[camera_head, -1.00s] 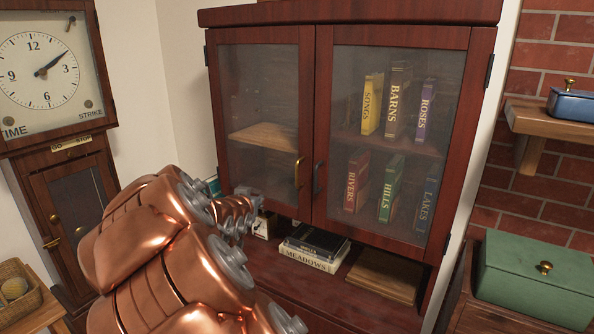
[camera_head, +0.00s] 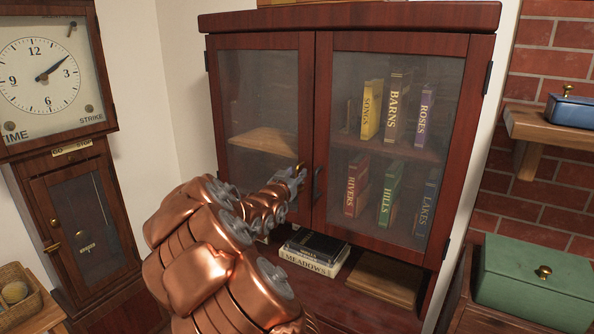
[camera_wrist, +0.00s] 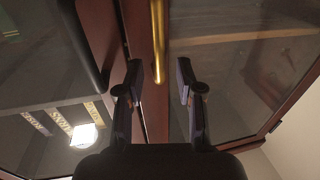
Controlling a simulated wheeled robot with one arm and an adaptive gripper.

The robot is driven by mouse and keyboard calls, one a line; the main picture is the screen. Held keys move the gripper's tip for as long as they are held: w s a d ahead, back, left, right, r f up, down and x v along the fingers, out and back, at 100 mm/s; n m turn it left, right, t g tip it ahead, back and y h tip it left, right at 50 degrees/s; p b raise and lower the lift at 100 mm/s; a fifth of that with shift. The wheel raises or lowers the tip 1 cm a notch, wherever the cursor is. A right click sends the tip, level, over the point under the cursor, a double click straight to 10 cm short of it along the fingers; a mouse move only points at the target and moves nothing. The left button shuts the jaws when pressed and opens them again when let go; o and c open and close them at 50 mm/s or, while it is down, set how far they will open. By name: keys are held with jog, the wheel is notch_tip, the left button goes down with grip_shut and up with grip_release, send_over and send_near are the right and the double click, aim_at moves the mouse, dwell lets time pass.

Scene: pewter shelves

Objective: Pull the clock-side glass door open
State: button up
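The clock-side glass door (camera_head: 262,120) is the cabinet's left door, and it looks closed. Its upright brass handle (camera_head: 299,166) shows only at its top in the head view; my gripper (camera_head: 292,178) hides the rest. In the wrist view the brass handle (camera_wrist: 157,42) comes down from the top edge, and its end lies between the fingertips of my gripper (camera_wrist: 158,72). The fingers are apart, with a gap on both sides of the handle. The glass of this door (camera_wrist: 240,60) is on the right of the wrist view.
The right glass door (camera_head: 400,60) is closed, with a dark handle (camera_head: 319,183) close beside my gripper. Books stand behind its glass. Below the doors, stacked books (camera_head: 312,255) and a wooden board (camera_head: 385,278) lie on an open shelf. A tall clock (camera_head: 50,75) stands left.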

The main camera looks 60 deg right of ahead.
jog(key=shift+x, duration=0.9)
grip_shut()
jog(key=shift+r, duration=0.1)
